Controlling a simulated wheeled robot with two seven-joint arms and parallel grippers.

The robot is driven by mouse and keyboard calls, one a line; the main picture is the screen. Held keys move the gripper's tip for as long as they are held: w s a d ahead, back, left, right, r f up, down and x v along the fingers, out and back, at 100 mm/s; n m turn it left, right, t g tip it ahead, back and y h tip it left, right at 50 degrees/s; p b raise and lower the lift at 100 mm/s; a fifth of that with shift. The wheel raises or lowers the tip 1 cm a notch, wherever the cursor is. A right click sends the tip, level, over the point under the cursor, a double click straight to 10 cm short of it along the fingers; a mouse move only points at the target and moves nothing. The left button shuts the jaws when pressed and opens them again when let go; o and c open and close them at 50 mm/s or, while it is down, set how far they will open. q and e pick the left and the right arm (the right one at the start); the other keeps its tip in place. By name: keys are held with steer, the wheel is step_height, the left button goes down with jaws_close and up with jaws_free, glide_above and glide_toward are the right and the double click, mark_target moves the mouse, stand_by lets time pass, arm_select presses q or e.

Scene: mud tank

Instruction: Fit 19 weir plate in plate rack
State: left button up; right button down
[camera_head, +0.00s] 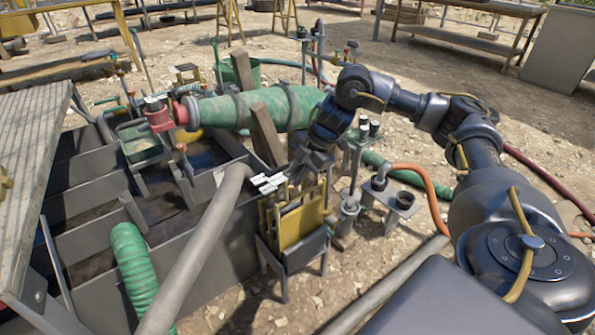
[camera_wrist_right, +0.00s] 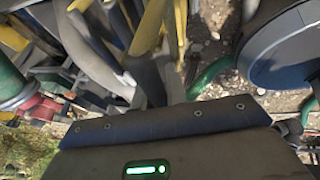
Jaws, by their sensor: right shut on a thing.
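The plate rack (camera_head: 292,259) is a dark grey stand on legs, right of the tank in the head view. Yellow weir plates (camera_head: 302,222) stand upright in it, with white tags (camera_head: 268,182) at their top left; I cannot read the numbers. My right gripper (camera_head: 309,168) is right above the rack, pointing down, shut on what seems to be a weir plate. Its fingers hide the grip, and I cannot tell how deep that plate sits. In the right wrist view, yellow bars (camera_wrist_right: 148,32) show beyond the gripper body. My left gripper is out of view.
The mud tank (camera_head: 90,215) with grey dividers fills the left. A thick grey pipe (camera_head: 200,245) runs close to the rack's left. A green hose (camera_head: 265,108) and a wooden post (camera_head: 266,135) stand behind. Pipe fittings (camera_head: 348,210) stand close right of the rack.

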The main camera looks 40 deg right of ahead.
steer(key=shift+f+b, duration=0.45)
steer(key=shift+f, duration=1.6)
steer(key=shift+f+b, duration=0.35)
steer(key=shift+b, duration=0.05)
steer(key=shift+f, duration=0.95)
steer(key=c, duration=1.3)
jaws_free()
steer(key=shift+c, duration=0.2)
